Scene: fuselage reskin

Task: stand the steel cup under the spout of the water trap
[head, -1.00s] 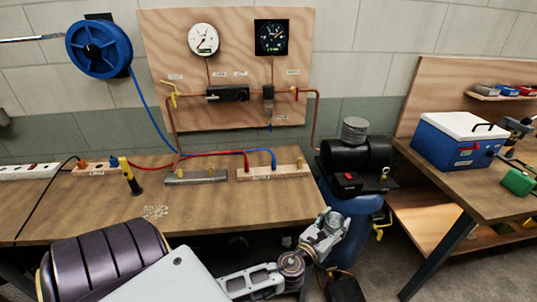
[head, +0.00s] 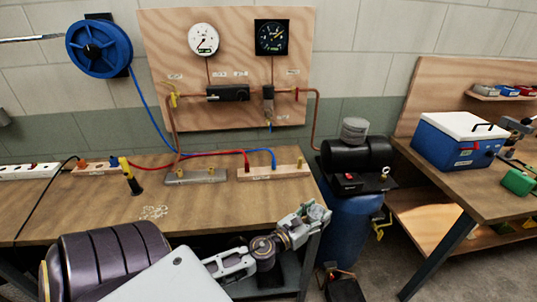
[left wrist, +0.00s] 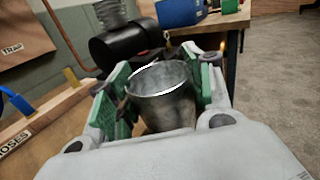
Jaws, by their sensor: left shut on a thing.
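My left gripper (head: 318,212) is at the right front corner of the workbench in the head view. In the left wrist view its green-padded fingers (left wrist: 158,92) are shut on the steel cup (left wrist: 163,97), whose round open rim faces up and toward the camera. In the head view I cannot clearly make out the cup at the gripper. The water trap (head: 268,98) is on the plywood board, with a small blue-tipped spout (head: 269,126) below it. The gripper is below and to the right of the spout in the picture, well apart from it. My right gripper is not in view.
The bench (head: 210,207) holds a hose block (head: 272,172), a metal bar (head: 196,176) and a yellow-black tool (head: 130,175). Red and blue hoses run across it. A black compressor (head: 357,155) on a blue tank stands right of the bench. The bench front is mostly clear.

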